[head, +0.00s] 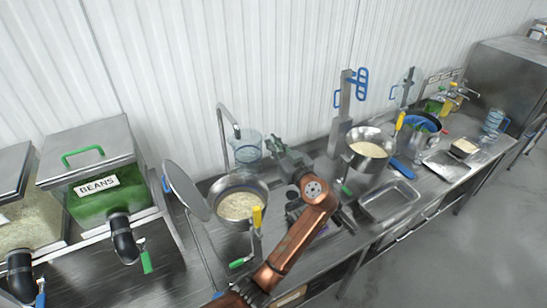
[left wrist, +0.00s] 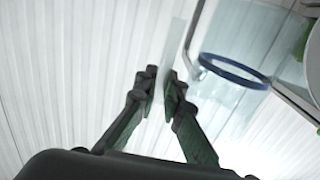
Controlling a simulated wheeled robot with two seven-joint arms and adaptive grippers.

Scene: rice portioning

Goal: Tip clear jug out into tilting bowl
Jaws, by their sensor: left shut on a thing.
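My left gripper (head: 270,150) reaches in over the counter, its fingers shut at the side of a clear jug (head: 247,152). In the left wrist view the fingers (left wrist: 165,90) close on a thin clear strip, apparently the jug's handle. The jug's blue rim (left wrist: 237,71) shows to the right of them. The jug is held in the air behind and above a round metal bowl (head: 212,191) with pale rice in it. It looks close to upright; I cannot make out any contents. My right gripper is not in view.
A bin marked BEANS (head: 105,190) and a round metal disc (head: 185,188) stand left. A second metal bowl (head: 386,137) with pale grain stands right, near an empty steel tray (head: 388,202). A thin metal post (head: 221,135) rises beside the jug.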

